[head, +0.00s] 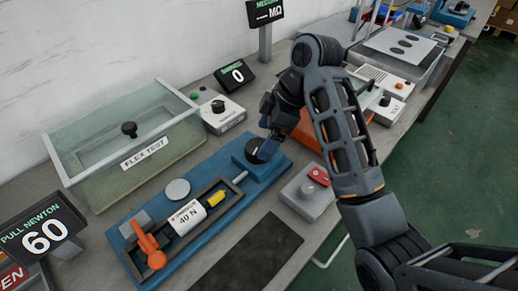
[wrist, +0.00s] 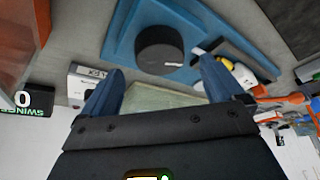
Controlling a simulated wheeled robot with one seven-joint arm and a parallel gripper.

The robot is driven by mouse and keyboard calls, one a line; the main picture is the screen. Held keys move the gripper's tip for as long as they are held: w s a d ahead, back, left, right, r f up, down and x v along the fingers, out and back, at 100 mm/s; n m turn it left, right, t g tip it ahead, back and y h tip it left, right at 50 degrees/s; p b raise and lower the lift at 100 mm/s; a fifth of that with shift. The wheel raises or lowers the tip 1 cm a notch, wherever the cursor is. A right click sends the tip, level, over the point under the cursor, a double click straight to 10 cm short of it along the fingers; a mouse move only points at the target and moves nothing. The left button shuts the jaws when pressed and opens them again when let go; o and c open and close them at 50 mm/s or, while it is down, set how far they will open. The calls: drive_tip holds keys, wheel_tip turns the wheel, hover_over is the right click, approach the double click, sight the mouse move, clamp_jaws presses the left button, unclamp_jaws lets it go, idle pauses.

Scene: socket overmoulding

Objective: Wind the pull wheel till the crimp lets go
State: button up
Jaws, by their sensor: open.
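The pull wheel is a black round knob (head: 262,150) with a white mark, on the right end of the blue pull rig (head: 215,218). In the wrist view the knob (wrist: 158,50) lies just beyond and between my blue fingertips. My gripper (head: 271,125) is open and empty, close to the wheel; its fingers (wrist: 163,70) do not visibly touch it. The crimp itself is too small to tell.
The pull display (head: 42,234) reads 60. A glass "FLEX TEST" box (head: 128,150) stands behind the rig. A swing counter (head: 234,75) reads 0. A grey box with a red switch (head: 307,192) is right of the rig; a dark mat (head: 243,257) lies in front.

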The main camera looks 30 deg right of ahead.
sight(259, 147)
drive_tip(key=shift+x, duration=1.95)
drive_tip(key=c, duration=1)
drive_tip(key=shift+r+m+p, duration=0.1)
drive_tip(key=shift+m+p, duration=0.2)
drive_tip(key=shift+p, duration=0.05)
drive_tip(key=m+p, duration=0.2)
drive_tip(key=p, duration=0.1)
drive_tip(key=shift+s+r+t+h, duration=0.1)
drive_tip(key=shift+s+t+h, duration=0.05)
drive_tip(key=shift+t+h, duration=0.2)
drive_tip(key=shift+a+m+t+h+p, duration=0.1)
drive_tip(key=shift+m+t+h+p, duration=0.35)
drive_tip(key=shift+m+p, duration=1.1)
drive_tip(key=shift+m, duration=0.25)
